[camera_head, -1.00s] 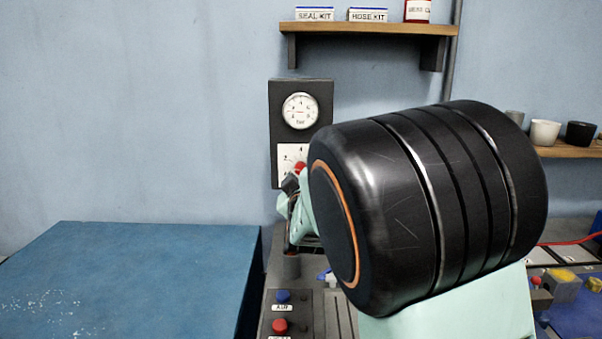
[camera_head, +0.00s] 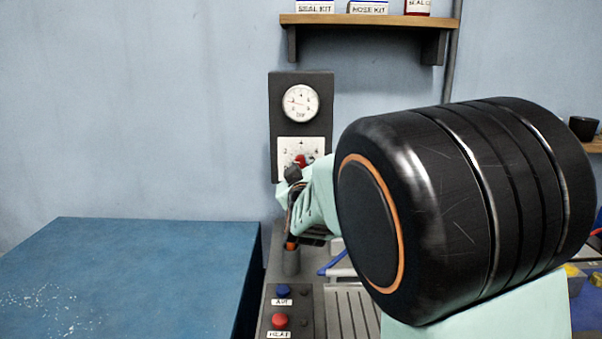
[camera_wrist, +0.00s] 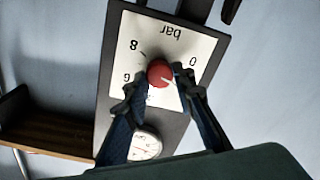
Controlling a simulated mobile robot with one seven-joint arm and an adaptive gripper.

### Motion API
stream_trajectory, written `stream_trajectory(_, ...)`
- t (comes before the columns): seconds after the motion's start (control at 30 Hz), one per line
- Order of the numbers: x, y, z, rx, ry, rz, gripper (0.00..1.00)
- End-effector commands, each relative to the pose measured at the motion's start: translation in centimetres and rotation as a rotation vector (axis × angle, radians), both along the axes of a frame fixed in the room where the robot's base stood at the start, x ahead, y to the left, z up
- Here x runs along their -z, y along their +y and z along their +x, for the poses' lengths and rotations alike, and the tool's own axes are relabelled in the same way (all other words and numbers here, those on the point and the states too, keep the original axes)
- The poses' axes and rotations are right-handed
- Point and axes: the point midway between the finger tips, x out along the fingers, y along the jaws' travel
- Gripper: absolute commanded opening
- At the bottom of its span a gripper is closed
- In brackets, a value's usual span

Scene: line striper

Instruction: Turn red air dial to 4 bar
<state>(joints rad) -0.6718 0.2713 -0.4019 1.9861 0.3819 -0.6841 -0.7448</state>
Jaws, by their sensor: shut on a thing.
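The red air dial (camera_wrist: 160,73) sits on a white scale plate (camera_wrist: 196,45) marked "bar", on a dark wall panel. It also shows in the head view (camera_head: 300,160), partly behind my gripper. My gripper (camera_wrist: 160,80) is shut on the dial, with one dark finger on each side of it. In the wrist view the plate is upside down; 0, 6 and 8 are readable, and the fingers cover part of the scale. A pale mark shows on the dial's lower right, but its exact reading is unclear. A round gauge (camera_head: 300,103) is above the dial; its needle is too small to read.
My large black arm joint blocks the right of the head view. Blue AIR (camera_head: 284,291) and red HEAT (camera_head: 279,321) buttons are on a console below. A blue-topped table (camera_head: 140,270) is at left, and a shelf (camera_head: 365,23) with boxes is above.

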Motion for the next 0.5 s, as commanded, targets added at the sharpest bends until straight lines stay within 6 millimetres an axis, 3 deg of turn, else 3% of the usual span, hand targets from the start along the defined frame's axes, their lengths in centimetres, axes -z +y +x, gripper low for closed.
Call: stream_trajectory(0.5,0.55,-0.11,0.0,0.001,0.0,0.482,0.0)
